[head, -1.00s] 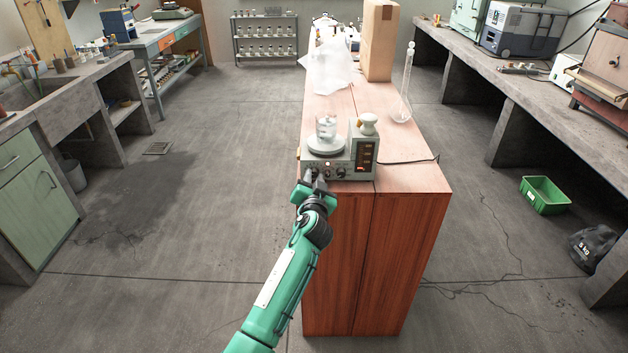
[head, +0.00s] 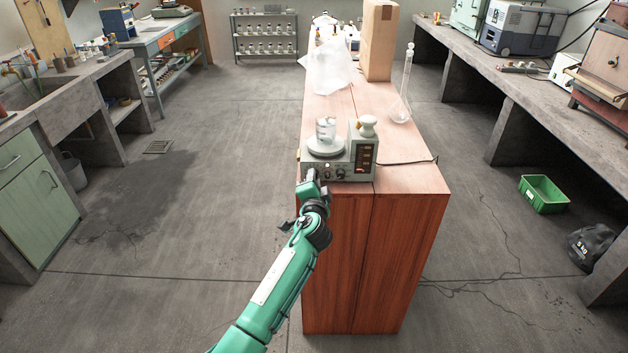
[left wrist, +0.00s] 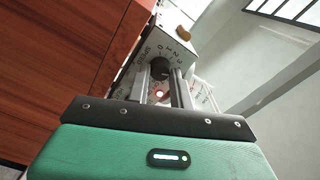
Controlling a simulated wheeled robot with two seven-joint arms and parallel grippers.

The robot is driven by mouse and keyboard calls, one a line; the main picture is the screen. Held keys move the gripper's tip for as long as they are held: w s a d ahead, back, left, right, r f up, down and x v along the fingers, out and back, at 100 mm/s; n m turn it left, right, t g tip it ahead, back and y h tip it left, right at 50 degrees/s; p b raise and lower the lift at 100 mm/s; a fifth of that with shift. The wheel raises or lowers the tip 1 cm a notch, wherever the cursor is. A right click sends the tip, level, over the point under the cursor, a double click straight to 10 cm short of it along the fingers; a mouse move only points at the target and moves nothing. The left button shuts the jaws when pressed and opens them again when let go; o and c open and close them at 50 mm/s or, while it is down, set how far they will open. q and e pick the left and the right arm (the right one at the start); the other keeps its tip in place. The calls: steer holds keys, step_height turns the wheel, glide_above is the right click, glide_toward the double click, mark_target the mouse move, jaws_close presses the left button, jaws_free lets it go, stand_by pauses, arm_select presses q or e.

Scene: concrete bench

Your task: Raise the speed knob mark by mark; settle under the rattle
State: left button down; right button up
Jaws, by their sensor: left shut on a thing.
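A grey stirrer (head: 350,172) with a round plate stands at the near end of the wooden bench. A glass beaker (head: 325,130) sits upright on the plate, with what looks like clear liquid in it. My left gripper (head: 311,177) is at the left of its front panel, shut on the dark speed knob, which it hides in the head view. In the left wrist view the speed knob (left wrist: 160,68) sits between my two fingers, with printed dial numbers around it. I cannot read its pointer. My right gripper is not in view.
A glass flask (head: 401,108), a clear plastic bag (head: 328,70) and a cardboard box (head: 379,42) are farther back on the bench. A cable runs right. The floor on the left is clear.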

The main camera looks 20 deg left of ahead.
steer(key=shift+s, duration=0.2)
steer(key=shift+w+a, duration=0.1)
arm_select(q)
steer(key=c, duration=1.2)
jaws_free()
steer(key=shift+c, duration=0.2)
steer(key=shift+s, duration=0.1)
steer(key=b+v, duration=0.1)
steer(key=v, duration=1.2)
steer(key=shift+s+d, duration=0.15)
steer(key=shift+s, duration=0.2)
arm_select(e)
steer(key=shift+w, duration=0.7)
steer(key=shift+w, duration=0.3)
